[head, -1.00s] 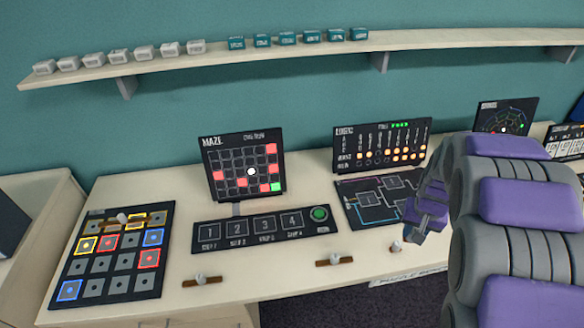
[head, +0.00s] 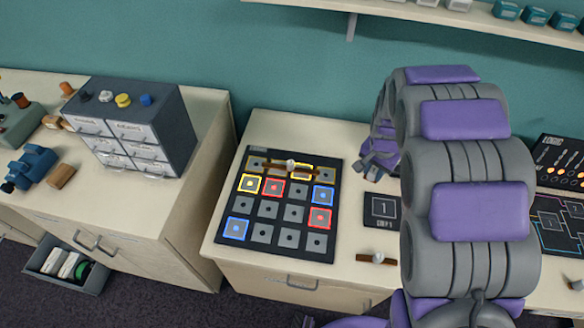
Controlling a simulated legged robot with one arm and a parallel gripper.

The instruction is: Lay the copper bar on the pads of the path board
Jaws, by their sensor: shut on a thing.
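The path board (head: 327,245) is a black panel on the light bench, with rows of grey pads, some outlined yellow, red or blue. A copper bar with a pale knob (head: 290,164) lies across pads of its back row. My gripper (head: 378,158), purple and grey, is to the right of the board's back corner, partly behind my arm. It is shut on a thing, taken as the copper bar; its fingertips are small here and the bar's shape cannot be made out. Another knobbed copper bar (head: 377,258) lies on the bench front, right of the board.
A numbered panel (head: 382,208) is partly hidden by my arm. A grey drawer cabinet (head: 135,128) stands on the left bench. A shelf (head: 480,20) runs along the wall. Bare bench lies behind the path board.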

